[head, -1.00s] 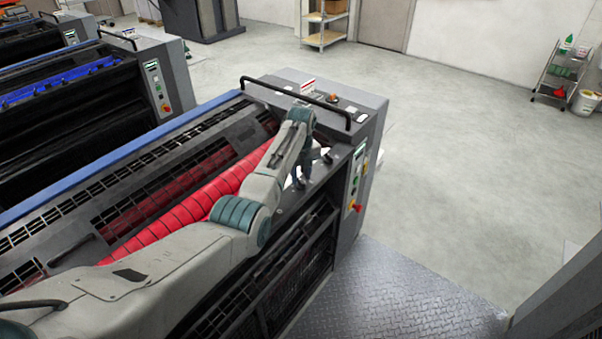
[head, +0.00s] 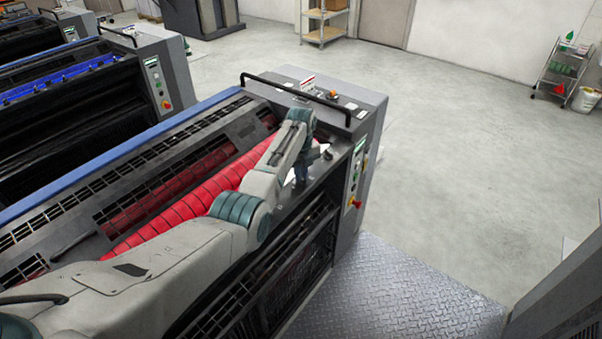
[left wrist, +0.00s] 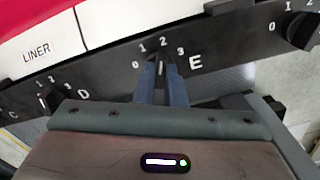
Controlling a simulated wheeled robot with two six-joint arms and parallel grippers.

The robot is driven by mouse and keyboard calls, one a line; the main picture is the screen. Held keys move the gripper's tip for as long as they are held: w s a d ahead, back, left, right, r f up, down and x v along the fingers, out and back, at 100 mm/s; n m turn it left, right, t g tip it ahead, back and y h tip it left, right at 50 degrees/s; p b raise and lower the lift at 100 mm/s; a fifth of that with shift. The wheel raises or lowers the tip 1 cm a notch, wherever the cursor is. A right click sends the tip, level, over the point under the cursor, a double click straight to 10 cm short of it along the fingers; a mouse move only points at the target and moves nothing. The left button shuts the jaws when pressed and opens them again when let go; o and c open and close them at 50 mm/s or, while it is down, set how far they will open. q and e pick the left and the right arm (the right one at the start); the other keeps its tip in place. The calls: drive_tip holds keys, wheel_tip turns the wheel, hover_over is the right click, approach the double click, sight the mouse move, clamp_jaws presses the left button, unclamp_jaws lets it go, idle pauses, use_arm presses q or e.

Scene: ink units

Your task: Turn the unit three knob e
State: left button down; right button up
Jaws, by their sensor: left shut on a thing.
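The unit's dark knob strip fills the top of the left wrist view, with white scales from 0 to 3 and letters. Knob E (left wrist: 161,66) is beside the white letter E, between my blue fingertips and mostly hidden by them. My left gripper (left wrist: 162,72) is shut on it. The knob's exact setting is hard to read. In the head view my left gripper (head: 301,181) reaches down to the near edge of the red-rollered unit, by its right end. My right gripper is not in view.
Another knob (left wrist: 300,32) is at the right of the strip, and knob D (left wrist: 48,100) is at the left, partly hidden. A black handrail (head: 295,94) crosses the unit's end above my wrist. A side panel with buttons (head: 355,180) stands close by.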

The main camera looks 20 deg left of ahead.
use_arm(q)
drive_tip(key=n+p, duration=0.1)
drive_tip(key=n, duration=0.3)
drive_tip(key=shift+r+n, duration=0.15)
drive_tip(key=shift+n, duration=0.15)
drive_tip(key=n+p, duration=0.1)
drive_tip(key=n, duration=0.2)
drive_tip(key=shift+n, duration=1.2)
drive_tip(key=n, duration=0.2)
drive_tip(key=shift+n, duration=0.4)
drive_tip(key=n, duration=0.3)
drive_tip(key=shift+w, duration=0.1)
drive_tip(key=shift+n, duration=1.9)
drive_tip(key=c, duration=1.5)
unclamp_jaws()
